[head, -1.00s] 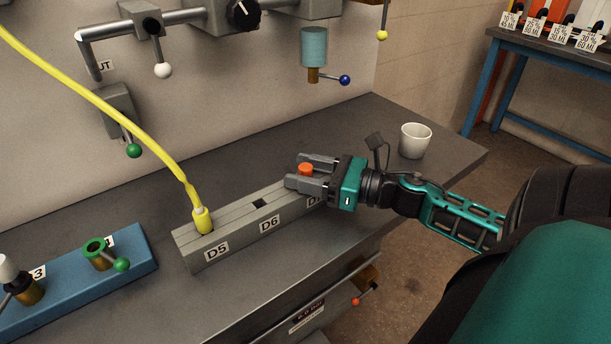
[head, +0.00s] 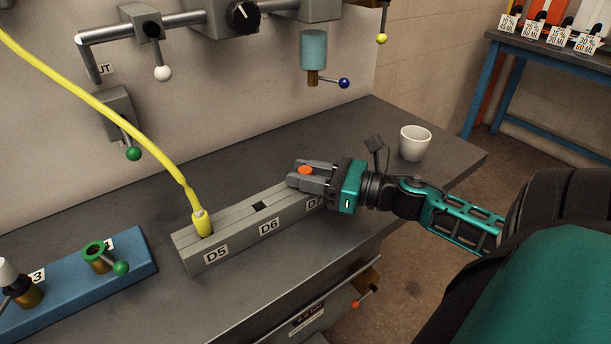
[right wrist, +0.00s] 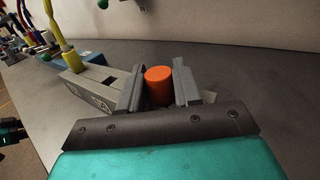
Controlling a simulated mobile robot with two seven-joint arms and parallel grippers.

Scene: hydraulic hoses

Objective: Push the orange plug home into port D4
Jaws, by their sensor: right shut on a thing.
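The orange plug (head: 305,170) stands at the right end of the grey port block (head: 188,252). It also shows in the right wrist view (right wrist: 158,87) as an orange cylinder. My right gripper (head: 299,174) is shut on it, one finger on each side. The block's labels read D5, D6 (head: 269,226) and, partly covered by my gripper, D7. No D4 label shows. The plug's lower end and the port under it are hidden by the fingers, so I cannot tell how deep it sits.
A yellow hose (head: 130,118) runs into the D5 port. The D6 port (head: 258,206) is an empty square hole. A blue block (head: 138,262) with valves stands at the left. A white cup (head: 414,143) stands behind my right wrist. Pipes and valve levers hang above on the wall.

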